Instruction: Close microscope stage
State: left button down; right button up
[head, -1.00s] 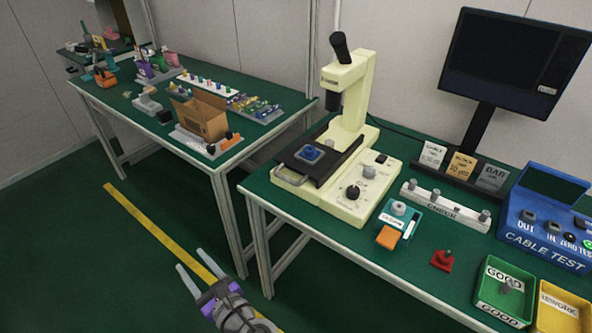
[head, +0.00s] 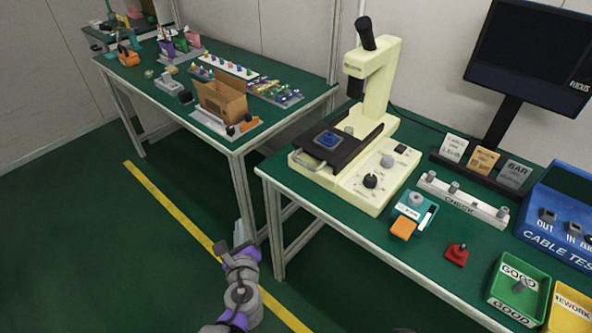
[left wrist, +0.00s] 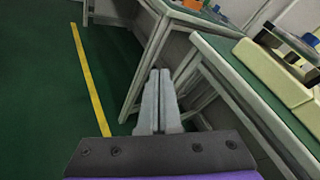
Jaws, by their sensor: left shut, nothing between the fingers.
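The cream microscope (head: 376,88) stands on the green bench on the right. Its dark stage (head: 358,149) sticks out at the left front of the base, with a metal handle (head: 306,161) at its outer end and a blue part (head: 328,139) on top. The microscope's cream base (left wrist: 274,72) shows at the right of the left wrist view, with the dark stage (left wrist: 291,40) partly cut off by the edge. My left gripper (head: 240,232) is shut and empty, below and left of the bench edge, clear of the stage; its fingers (left wrist: 160,75) touch each other. My right gripper is not in view.
A second bench (head: 150,80) with an open cardboard box (head: 222,102) stands at the left, a gap between the benches. Right of the microscope are a teal tray (head: 412,207), a red piece (head: 456,254), a green bin (head: 518,280) and a monitor (head: 530,55).

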pick_arm(q)
jog(key=d+r+n+t+h, duration=0.2)
jog(key=d+r+h, duration=0.4)
jog(key=h, duration=1)
send_near(322, 148)
jog(key=shift+s+a+r, duration=0.5)
jog(key=shift+a, duration=0.15)
jog(key=x, duration=0.3)
jog(key=f+x, duration=0.1)
jog(key=x, duration=0.3)
jog(key=f+x, duration=0.1)
jog(key=x, duration=0.3)
jog(key=shift+w+d+f, duration=0.2)
jog(key=shift+d, duration=0.05)
jog(key=shift+r, duration=0.15)
jog(key=shift+w, duration=0.1)
